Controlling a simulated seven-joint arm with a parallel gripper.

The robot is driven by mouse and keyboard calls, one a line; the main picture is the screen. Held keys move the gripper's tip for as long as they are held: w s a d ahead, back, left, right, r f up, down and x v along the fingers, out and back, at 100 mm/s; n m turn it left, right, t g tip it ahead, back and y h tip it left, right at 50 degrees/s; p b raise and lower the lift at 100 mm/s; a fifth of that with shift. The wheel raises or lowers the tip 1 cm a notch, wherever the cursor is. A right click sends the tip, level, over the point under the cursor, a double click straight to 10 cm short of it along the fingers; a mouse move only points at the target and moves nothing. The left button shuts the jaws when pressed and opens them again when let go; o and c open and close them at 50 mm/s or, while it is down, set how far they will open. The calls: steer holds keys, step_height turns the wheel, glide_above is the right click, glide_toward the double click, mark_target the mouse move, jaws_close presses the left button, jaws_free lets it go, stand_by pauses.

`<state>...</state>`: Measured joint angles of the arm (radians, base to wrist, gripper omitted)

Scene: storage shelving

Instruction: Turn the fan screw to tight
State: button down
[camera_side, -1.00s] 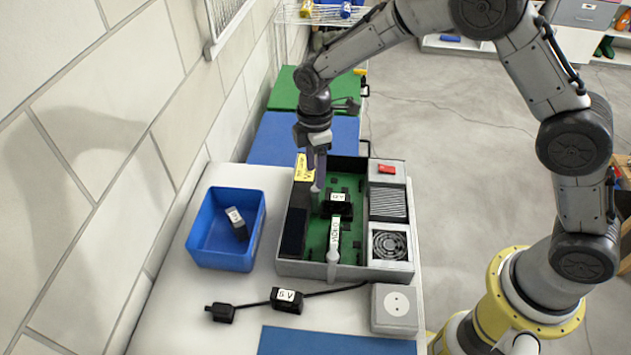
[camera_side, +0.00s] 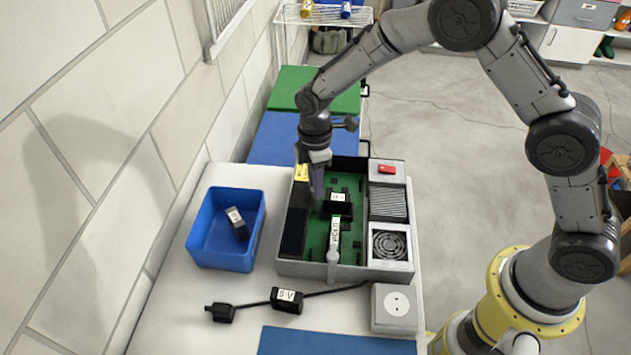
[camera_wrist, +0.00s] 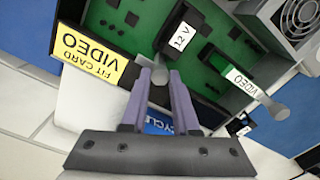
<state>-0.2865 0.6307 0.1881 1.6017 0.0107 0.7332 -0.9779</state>
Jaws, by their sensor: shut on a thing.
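An open grey computer case (camera_side: 345,270) with a green board (camera_side: 318,235) stands on the white bench. A fan (camera_side: 389,245) sits in its front right corner; part of it shows in the wrist view (camera_wrist: 300,14). My gripper (camera_side: 317,195) points down into the back left of the case. Whether this post is the fan screw I cannot tell. A similar grey knob (camera_side: 333,256) stands at the front by the VIDEO label.
A 12 V block (camera_side: 337,203) stands on the board. A blue bin (camera_side: 205,255) with a black block is to the left. A 5 V cable block (camera_side: 287,300) and a grey socket box (camera_side: 394,307) lie in front.

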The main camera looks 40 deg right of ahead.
steer(key=shift+m, duration=0.3)
steer(key=m, duration=0.3)
steer(key=shift+m, duration=0.4)
steer(key=m, duration=0.4)
steer(key=shift+r, duration=0.1)
steer(key=m, duration=0.5)
steer(key=shift+m, duration=2.2)
steer(key=c, duration=0.7)
jaws_free()
